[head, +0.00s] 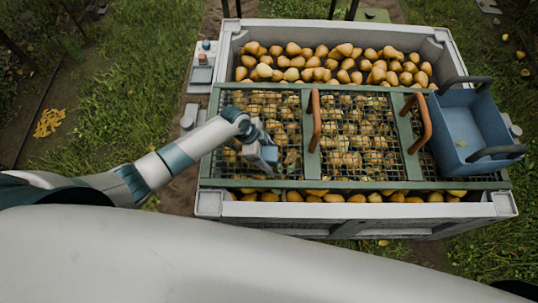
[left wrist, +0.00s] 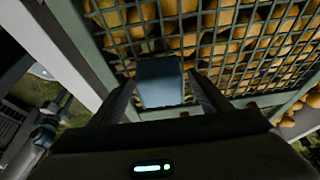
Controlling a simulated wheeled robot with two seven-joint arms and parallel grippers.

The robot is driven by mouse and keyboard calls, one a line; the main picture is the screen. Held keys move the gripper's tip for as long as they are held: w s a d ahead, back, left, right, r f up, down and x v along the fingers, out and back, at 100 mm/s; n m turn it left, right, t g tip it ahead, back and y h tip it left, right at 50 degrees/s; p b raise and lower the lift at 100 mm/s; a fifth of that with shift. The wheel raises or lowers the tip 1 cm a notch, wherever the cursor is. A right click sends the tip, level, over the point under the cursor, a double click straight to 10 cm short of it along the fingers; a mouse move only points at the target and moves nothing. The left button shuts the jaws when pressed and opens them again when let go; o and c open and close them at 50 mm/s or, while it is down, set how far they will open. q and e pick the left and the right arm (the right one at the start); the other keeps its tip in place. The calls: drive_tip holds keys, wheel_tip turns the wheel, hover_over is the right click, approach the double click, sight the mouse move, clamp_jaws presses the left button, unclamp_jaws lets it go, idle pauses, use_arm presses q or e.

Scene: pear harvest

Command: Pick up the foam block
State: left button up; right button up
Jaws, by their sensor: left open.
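In the left wrist view, a grey-blue block (left wrist: 160,82), which looks like the foam block, lies straight ahead between the two dark fingers of my left gripper. A gap shows on each side of it, and the fingers are open. The block is in front of the wire mesh lid; whether it touches the mesh I cannot tell. In the head view my left gripper (head: 266,157) is over the left part of the mesh lid (head: 342,185). There the block cannot be told apart clearly from the gripper. My right gripper is not in view.
Under the lid is a large grey bin (head: 213,203) full of pears (head: 330,62). Two brown handles (head: 315,122) (head: 418,122) rise from the lid. A blue basket (head: 462,120) with dark handles sits at the lid's right end. Grass surrounds the bin.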

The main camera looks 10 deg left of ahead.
sight(271, 153)
use_arm(q)
drive_tip(key=c, duration=1.1)
drive_tip(key=shift+c, duration=0.2)
drive_tip(key=shift+r, duration=0.15)
drive_tip(key=shift+r, duration=0.6)
wheel_tip(271, 153, up, 2)
drive_tip(key=shift+r+b, duration=0.1)
drive_tip(key=shift+b, duration=0.5)
drive_tip(key=s+d+r+b, duration=0.2)
drive_tip(key=s+d+r, duration=0.3)
drive_tip(key=d, duration=0.5)
wheel_tip(271, 153, up, 2)
drive_tip(key=shift+s+r, duration=0.15)
drive_tip(key=shift+s, duration=0.2)
drive_tip(key=shift+d, duration=0.1)
